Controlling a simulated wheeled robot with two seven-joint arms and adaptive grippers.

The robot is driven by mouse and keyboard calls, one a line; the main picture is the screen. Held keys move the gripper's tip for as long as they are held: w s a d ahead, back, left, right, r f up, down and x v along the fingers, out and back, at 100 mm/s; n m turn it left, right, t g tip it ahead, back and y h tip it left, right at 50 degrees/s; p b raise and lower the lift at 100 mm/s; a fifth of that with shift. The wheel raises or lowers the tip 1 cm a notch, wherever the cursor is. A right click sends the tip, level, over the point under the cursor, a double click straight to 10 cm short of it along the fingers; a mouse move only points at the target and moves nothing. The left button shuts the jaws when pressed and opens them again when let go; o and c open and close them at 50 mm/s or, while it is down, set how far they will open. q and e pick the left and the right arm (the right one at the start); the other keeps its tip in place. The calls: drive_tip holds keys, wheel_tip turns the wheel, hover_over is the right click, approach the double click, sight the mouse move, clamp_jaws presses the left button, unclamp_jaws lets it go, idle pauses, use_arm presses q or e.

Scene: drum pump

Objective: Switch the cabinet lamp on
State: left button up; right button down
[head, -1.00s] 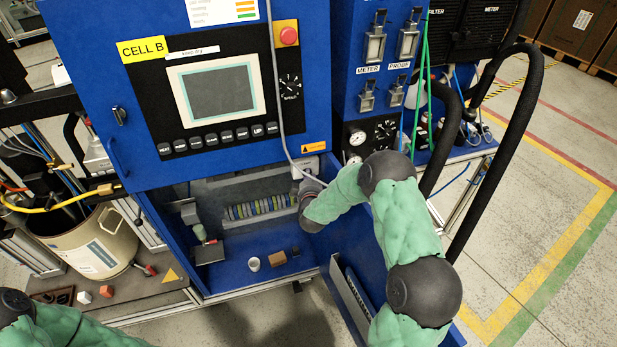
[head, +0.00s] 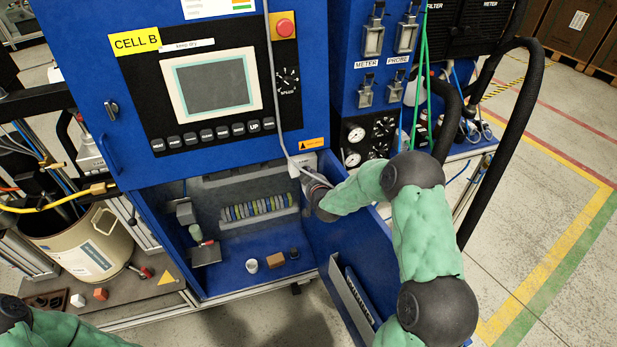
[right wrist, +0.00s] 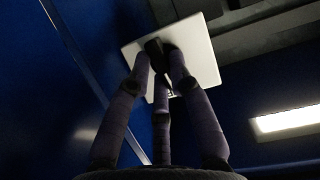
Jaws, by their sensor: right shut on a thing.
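My right gripper (right wrist: 160,72) is in the upper part of the open blue cabinet (head: 150,225). In the right wrist view its fingers are shut on a small dark switch lever (right wrist: 154,48) on a white square plate (right wrist: 200,52). The fingers hide part of the lever, so I cannot tell its position. A pale, bright strip, apparently the cabinet lamp (right wrist: 288,119), shows at the right of that view. In the head view the white plate (head: 301,162) shows just beyond my right wrist, and the fingertips are hard to make out. My left gripper is out of view.
The panel with a screen (head: 212,82) overhangs the cabinet opening. The opened door (head: 338,250) stands to the right, close to my right arm. A white cup (head: 251,266) and a brown block (head: 276,259) stand on the cabinet floor. A row of coloured terminals (head: 258,207) is behind.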

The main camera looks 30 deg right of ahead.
drive_tip(key=shift+f, duration=0.1)
drive_tip(key=c, duration=1.1)
unclamp_jaws()
drive_tip(key=v, duration=1.2)
drive_tip(key=s+a+f+g+y, duration=0.3)
drive_tip(key=s+a+f, duration=0.1)
drive_tip(key=a+f, duration=0.45)
drive_tip(key=s+a+f+g+y, duration=0.2)
drive_tip(key=s+a+f+g, duration=0.15)
drive_tip(key=a+f, duration=0.5)
drive_tip(key=s+a+f+g+y, duration=0.1)
drive_tip(key=s+a+f+g, duration=0.1)
drive_tip(key=s, duration=0.3)
drive_tip(key=s+a+f+g+y, duration=0.1)
drive_tip(key=s+a+f+g, duration=0.1)
drive_tip(key=s+a+f, duration=0.2)
drive_tip(key=s+a+f+g, duration=0.2)
drive_tip(key=s+a+f, duration=0.1)
drive_tip(key=s, duration=0.3)
drive_tip(key=shift+s+a+f+m+y, duration=0.3)
drive_tip(key=shift+s+a+f+y, duration=0.1)
drive_tip(key=shift+f, duration=0.2)
